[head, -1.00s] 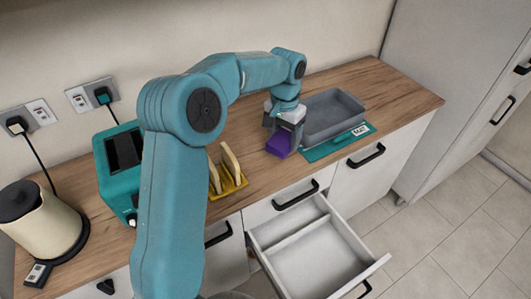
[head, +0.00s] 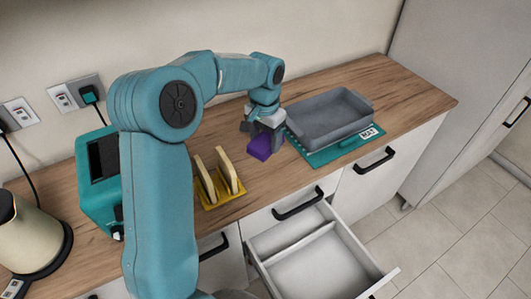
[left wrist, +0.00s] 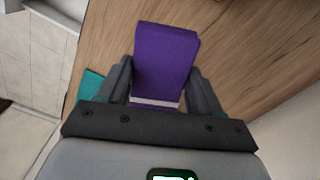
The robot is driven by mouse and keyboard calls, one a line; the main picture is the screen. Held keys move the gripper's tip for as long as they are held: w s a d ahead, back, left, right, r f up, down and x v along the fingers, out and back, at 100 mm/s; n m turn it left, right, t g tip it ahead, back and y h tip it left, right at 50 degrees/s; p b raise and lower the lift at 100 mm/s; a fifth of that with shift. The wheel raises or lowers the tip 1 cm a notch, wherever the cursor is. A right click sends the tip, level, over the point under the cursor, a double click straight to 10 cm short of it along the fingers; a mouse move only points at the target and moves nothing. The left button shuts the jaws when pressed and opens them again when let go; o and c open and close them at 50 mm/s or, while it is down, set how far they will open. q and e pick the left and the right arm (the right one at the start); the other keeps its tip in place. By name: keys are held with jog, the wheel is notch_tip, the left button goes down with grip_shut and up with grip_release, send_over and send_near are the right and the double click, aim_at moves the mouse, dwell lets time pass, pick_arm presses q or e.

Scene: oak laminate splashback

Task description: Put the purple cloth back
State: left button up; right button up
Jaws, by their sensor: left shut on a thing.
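The purple cloth (head: 262,146) is a folded block between the fingers of my left gripper (head: 264,134), over the counter just left of the grey tray. In the left wrist view the cloth (left wrist: 166,58) sits between both dark fingers of the left gripper (left wrist: 160,85), which are shut on it. I cannot tell whether its underside touches the counter. Below, a drawer (head: 318,268) stands open, with a divider and a bare white inside. My right gripper does not show.
The grey tray (head: 330,125) stands on a teal mat (head: 325,157) labelled "MAT". A yellow rack (head: 222,200) with toast slices, a teal toaster (head: 100,165) and a cream kettle (head: 30,235) stand to the left. The open drawer juts out from the counter front.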

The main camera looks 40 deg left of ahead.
aim_at(266, 162)
pick_arm(q)
jog(key=shift+w+f, duration=0.25)
jog(key=shift+f, duration=0.9)
notch_tip(266, 162, down, 4)
jog(key=shift+f, duration=0.15)
jog(key=shift+s, duration=0.15)
jog(key=o, duration=1)
jog(key=shift+f, duration=0.1)
jog(key=shift+r, duration=0.2)
